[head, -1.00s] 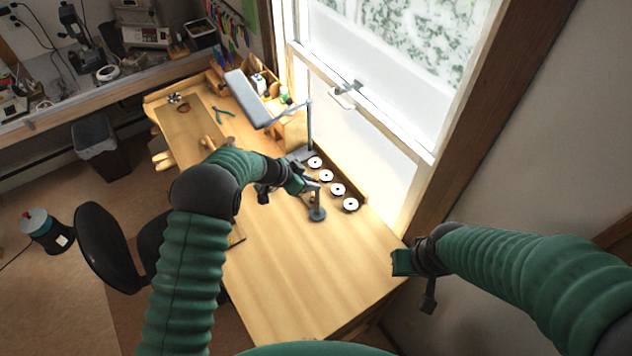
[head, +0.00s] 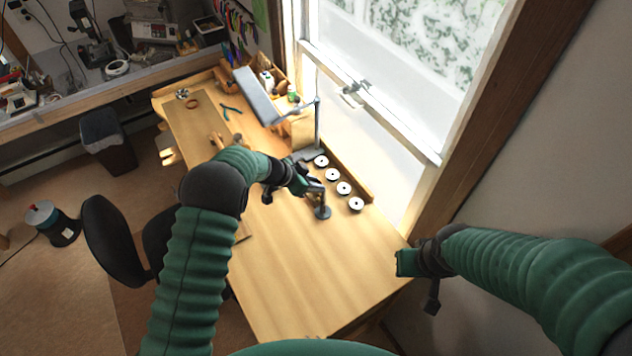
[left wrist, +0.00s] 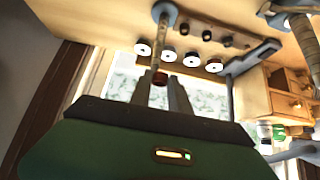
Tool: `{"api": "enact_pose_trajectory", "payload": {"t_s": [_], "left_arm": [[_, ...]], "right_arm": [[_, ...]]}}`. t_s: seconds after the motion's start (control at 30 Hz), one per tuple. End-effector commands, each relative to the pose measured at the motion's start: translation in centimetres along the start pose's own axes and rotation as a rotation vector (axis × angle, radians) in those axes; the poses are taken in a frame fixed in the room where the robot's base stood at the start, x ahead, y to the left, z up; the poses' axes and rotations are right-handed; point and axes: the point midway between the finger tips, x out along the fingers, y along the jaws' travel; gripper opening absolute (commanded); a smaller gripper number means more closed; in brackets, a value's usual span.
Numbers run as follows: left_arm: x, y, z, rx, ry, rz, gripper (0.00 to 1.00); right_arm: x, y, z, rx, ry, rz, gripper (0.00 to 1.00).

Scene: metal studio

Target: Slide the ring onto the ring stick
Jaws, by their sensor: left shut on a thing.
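The ring stick stands on the bench; its round grey base (head: 322,212) shows just right of my left gripper (head: 308,188). In the left wrist view the tapered stick (left wrist: 161,45) runs from its base toward my left fingertips (left wrist: 160,85). My left gripper is shut on the ring, a small brownish band (left wrist: 158,77) between the fingers at the stick's narrow end. I cannot tell whether the ring is around the stick or only in front of its tip. In the head view the ring is too small to make out. My right gripper (head: 405,263) is off the bench's right edge, away from the stick.
Several white discs (head: 343,188) lie in a row behind the stick along the window side. A lamp (head: 258,95) with a grey post stands behind my left gripper. The bench's front right surface (head: 300,270) is clear. A dark chair (head: 112,238) stands at the left.

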Motion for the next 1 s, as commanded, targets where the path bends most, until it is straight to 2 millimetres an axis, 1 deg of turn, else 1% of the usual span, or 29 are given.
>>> {"api": "enact_pose_trajectory", "payload": {"t_s": [0.67, 0.97, 1.0], "left_arm": [[2.1, 0.5, 1.4, 0.0, -0.003, 0.011, 0.0], [2.3, 0.5, 1.1, 0.002, 0.0, 0.007, 0.0], [2.3, 0.5, 1.1, 0.002, 0.001, 0.007, 0.25]], "right_arm": [[0.8, 0.0, 0.2, 0.0, 0.0, 0.0, 0.3], [0.8, 0.0, 0.2, 0.0, 0.0, 0.0, 0.3], [0.8, 0.0, 0.2, 0.0, 0.0, 0.0, 0.3]]}}
